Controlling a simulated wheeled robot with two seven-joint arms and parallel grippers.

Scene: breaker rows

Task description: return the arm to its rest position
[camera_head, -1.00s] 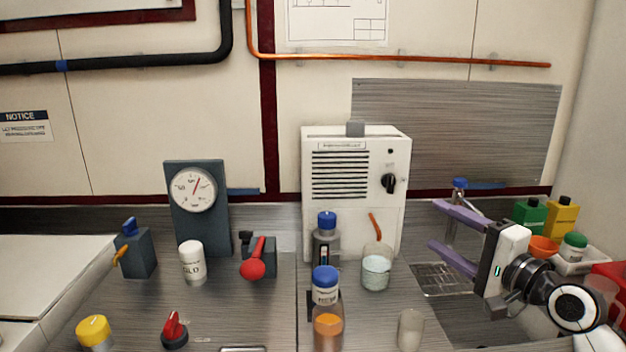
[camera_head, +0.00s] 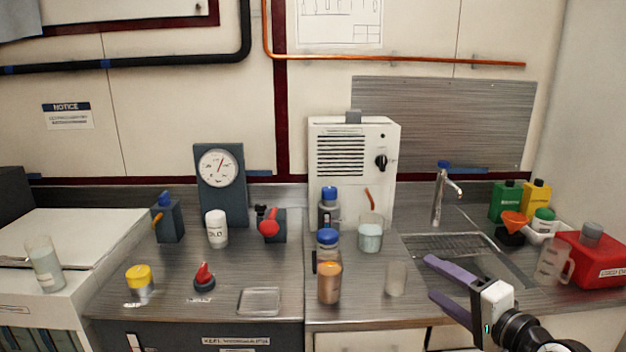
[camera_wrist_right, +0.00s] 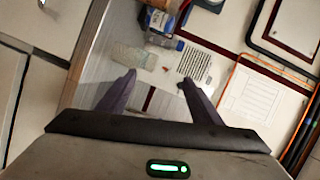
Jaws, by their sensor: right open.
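My right gripper (camera_head: 438,281) is at the lower right of the head view, in front of the sink counter's edge. Its two purple fingers are spread apart with nothing between them. In the right wrist view the same fingers (camera_wrist_right: 155,85) stand apart, and bottles and the white vented box (camera_wrist_right: 195,65) show beyond them. My left gripper is not in view.
The sink (camera_head: 490,255) with its tap (camera_head: 441,190) lies beyond the right gripper. A red container (camera_head: 590,262) stands at the right. A clear cup (camera_head: 396,280) and an orange-filled bottle (camera_head: 329,284) stand near the counter's front edge.

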